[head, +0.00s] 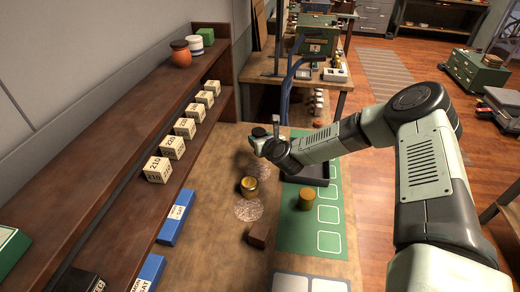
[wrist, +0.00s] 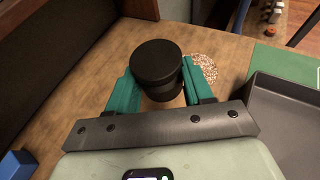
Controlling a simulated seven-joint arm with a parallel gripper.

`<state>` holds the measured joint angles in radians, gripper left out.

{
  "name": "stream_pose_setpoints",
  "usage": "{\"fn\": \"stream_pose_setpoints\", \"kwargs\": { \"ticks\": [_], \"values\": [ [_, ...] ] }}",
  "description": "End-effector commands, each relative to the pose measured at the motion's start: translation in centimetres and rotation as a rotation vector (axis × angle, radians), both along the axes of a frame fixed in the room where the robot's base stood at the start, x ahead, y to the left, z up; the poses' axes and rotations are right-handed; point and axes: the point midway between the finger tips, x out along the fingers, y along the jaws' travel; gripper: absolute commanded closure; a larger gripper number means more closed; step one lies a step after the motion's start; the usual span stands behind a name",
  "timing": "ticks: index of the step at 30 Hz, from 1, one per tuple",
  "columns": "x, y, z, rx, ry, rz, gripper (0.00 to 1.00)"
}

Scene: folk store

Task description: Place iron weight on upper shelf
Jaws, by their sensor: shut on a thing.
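The iron weight (wrist: 157,62) is a black cylinder with a wide round top. In the wrist view it stands between the two teal fingers of my gripper (wrist: 162,88), which is shut on it. In the head view my gripper (head: 264,144) is over the far part of the wooden table, with the dark weight (head: 259,132) at its tip. Its height above the table is hard to tell. The upper shelf (head: 110,125) is a long brown board along the left wall, left of my gripper. Its middle is bare.
Several numbered blocks (head: 158,170) line the lower ledge. A dark tray (head: 308,176), a brass weight (head: 249,186) and a yellow cylinder (head: 306,199) are on the table.

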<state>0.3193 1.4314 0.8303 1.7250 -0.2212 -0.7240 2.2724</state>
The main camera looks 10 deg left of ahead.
Motion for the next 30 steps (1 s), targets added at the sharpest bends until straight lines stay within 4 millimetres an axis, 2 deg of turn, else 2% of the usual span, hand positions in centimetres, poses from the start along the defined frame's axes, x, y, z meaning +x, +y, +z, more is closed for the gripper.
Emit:
{"fn": "stream_pose_setpoints", "kwargs": {
  "ticks": [1,3,11,14,17,24,30],
  "values": [
    [0.2,0.0,1.0,0.002,-0.005,-0.002,1.0],
    [0.1,0.0,1.6,0.001,-0.004,0.0,1.0],
    [0.1,0.0,3.0,0.001,-0.004,-0.001,1.0],
    [0.2,0.0,5.1,0.001,-0.008,-0.001,1.0],
    [0.1,0.0,8.7,0.0,-0.012,0.001,1.0],
    [0.1,0.0,20.5,-0.003,-0.015,0.0,1.0],
    [0.0,0.0,29.6,-0.004,-0.017,0.0,1.0]
  ]
}}
